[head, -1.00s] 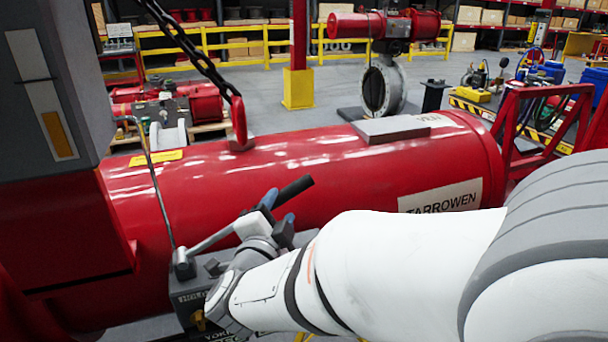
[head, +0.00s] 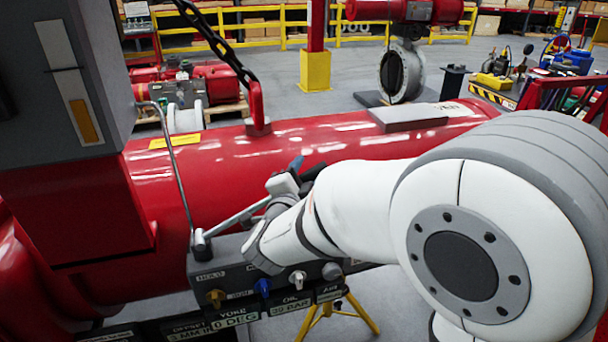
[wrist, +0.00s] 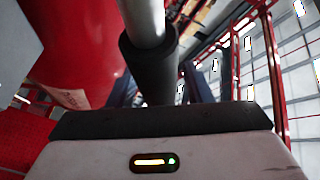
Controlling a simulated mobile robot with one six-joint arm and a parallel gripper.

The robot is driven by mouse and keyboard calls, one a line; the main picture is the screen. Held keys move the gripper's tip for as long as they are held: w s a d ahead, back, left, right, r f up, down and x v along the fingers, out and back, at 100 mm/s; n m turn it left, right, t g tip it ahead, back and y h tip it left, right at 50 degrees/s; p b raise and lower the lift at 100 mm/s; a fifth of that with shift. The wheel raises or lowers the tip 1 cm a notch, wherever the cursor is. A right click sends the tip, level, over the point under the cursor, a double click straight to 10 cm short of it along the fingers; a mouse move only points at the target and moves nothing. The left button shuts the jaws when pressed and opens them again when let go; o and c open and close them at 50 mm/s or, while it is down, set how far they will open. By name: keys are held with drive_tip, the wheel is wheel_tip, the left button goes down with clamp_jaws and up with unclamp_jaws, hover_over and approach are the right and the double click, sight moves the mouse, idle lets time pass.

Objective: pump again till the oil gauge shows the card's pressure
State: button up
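The pump lever (head: 240,216) is a silver rod with a dark grip, rising to the right from its pivot on the grey valve block. My gripper (head: 291,180) is at its grip end. In the wrist view the black grip (wrist: 150,65) runs between the two dark-blue fingers, which look shut around it; the exact contact is hidden. Below the block, the oil gauge (head: 290,304) is a small display reading about 20-something bar; the second digit is unclear. I cannot make out the pressure card.
The grey block (head: 230,262) carries a yellow, a blue and a white knob. Other displays (head: 235,320) sit beside the oil one. The red cylinder (head: 220,160) lies behind my arm, and a hanging chain (head: 218,42) is hooked to it. A yellow stand (head: 340,315) is below.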

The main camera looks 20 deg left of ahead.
clamp_jaws()
idle(0.3)
drive_tip(key=shift+f, duration=0.1)
